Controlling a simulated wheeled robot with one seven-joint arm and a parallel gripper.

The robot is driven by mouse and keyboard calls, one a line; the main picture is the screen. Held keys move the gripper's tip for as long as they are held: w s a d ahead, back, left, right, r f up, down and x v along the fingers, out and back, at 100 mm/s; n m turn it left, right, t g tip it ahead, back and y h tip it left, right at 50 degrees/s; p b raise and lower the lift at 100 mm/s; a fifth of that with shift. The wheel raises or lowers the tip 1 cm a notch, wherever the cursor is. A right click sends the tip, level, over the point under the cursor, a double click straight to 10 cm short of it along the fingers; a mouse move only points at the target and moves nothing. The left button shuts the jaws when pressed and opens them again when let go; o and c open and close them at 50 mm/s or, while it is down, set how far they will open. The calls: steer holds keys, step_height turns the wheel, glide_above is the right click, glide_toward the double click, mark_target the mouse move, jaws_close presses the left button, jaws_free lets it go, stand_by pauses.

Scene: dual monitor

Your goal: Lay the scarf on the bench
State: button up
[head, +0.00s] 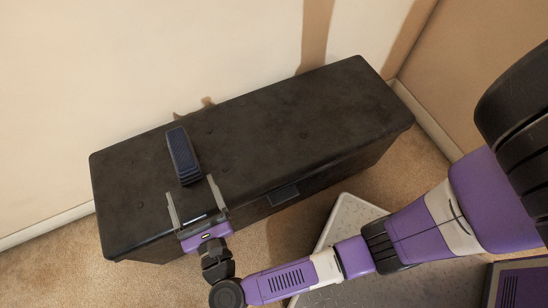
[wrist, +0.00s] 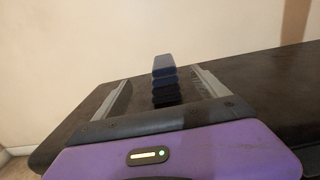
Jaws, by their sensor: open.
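The scarf (head: 183,155) is a dark blue, folded, narrow bundle. It rests on the top of the black bench (head: 300,115), toward the bench's left end. It also shows in the wrist view (wrist: 164,80), ahead of my gripper and between the lines of the two fingers. My gripper (head: 190,198) is open over the bench's front left part, with its fingers pointing at the scarf. The fingers are spread wider than the scarf, and the near end of the scarf lies close to the fingertips. I see no finger touching it.
A pale wall (head: 150,70) stands behind the bench, and another wall meets it at the right. Most of the bench top right of the scarf is bare. Tan carpet (head: 415,165) shows around the bench. A small dark plate (head: 283,194) is on the bench front.

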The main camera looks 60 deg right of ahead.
steer(key=s+d+r+n+t+y, duration=0.55)
steer(key=s+d+r+n, duration=0.35)
steer(key=n, duration=1)
steer(key=s+r+n+g+y, duration=0.2)
steer(key=s+n, duration=0.6)
steer(key=n, duration=0.4)
steer(key=s+a+r+n+g+y, duration=0.1)
steer(key=s+r+n+g+y, duration=0.1)
steer(key=s+n, duration=0.5)
steer(key=n+g+y, duration=0.1)
steer(key=n, duration=0.4)
steer(key=shift+s+a, duration=0.25)
steer(key=shift+s, duration=0.1)
step_height(320, 180, up, 24)
steer(key=p, duration=2.4)
steer(key=shift+r+p, duration=0.25)
steer(key=shift+p, duration=0.05)
